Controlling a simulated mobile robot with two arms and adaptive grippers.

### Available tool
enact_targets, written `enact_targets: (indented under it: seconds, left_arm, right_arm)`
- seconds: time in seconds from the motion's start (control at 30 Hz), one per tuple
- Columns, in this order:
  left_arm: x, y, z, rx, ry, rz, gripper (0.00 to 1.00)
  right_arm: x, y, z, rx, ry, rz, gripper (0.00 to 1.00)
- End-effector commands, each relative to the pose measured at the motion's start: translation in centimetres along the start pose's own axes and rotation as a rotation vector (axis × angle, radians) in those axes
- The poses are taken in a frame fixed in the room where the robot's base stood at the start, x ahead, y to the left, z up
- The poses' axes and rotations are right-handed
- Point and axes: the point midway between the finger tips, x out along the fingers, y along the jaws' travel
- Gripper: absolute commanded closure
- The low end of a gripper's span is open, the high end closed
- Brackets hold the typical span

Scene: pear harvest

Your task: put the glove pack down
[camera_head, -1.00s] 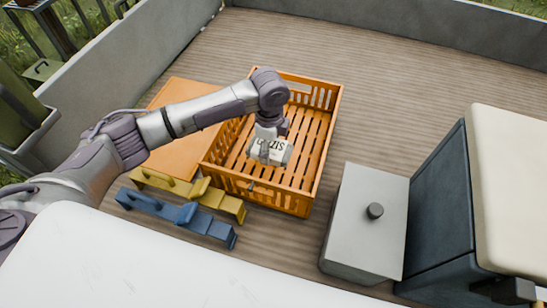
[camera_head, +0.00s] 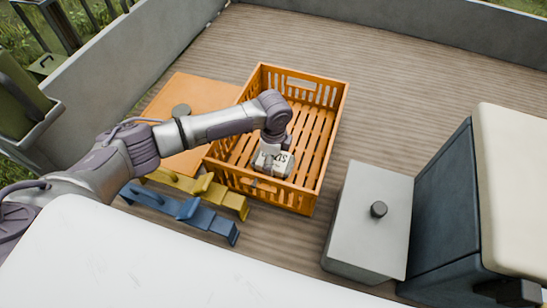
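The glove pack (camera_head: 272,165) is a small white pack with dark lettering. It is inside the near part of the orange slatted crate (camera_head: 331,133), low over the slats; I cannot tell whether it touches them. My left gripper (camera_head: 273,148) points down into the crate, with its fingers at the pack's upper part. It appears shut on the pack, though the wrist and the pack hide part of the fingers. My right gripper is not in view.
An orange board (camera_head: 205,90) with a dark round knob (camera_head: 181,110) lies left of the crate. Yellow (camera_head: 228,199) and blue (camera_head: 205,222) brackets sit in front. A grey box (camera_head: 366,225) and a dark cream-topped block (camera_head: 435,220) stand right. The deck behind is clear.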

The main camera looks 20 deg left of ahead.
Motion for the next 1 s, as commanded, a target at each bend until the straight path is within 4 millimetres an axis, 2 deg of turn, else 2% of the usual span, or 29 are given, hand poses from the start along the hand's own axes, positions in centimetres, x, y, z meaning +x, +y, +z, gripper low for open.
enact_targets:
  seconds: [0.03, 0.1, 0.4, 0.53, 1.0]
  left_arm:
    - [0.0, 0.0, 0.0, 0.0, 0.0, 0.0, 0.1]
    - [0.0, 0.0, 0.0, 0.0, 0.0, 0.0, 0.03]
    - [-0.1, 0.0, 0.0, 0.0, 0.0, 0.0, 0.03]
    - [-1.0, 0.0, 0.0, 0.001, 0.0, -0.001, 0.03]
    - [-10.2, -0.1, 0.0, 0.0, 0.001, -0.002, 0.03]
  right_arm:
    - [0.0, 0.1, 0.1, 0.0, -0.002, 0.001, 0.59]
    - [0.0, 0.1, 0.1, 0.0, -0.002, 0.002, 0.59]
    - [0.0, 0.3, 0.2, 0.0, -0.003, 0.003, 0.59]
    - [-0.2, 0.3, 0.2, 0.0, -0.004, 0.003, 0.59]
    - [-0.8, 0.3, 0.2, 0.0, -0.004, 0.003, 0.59]
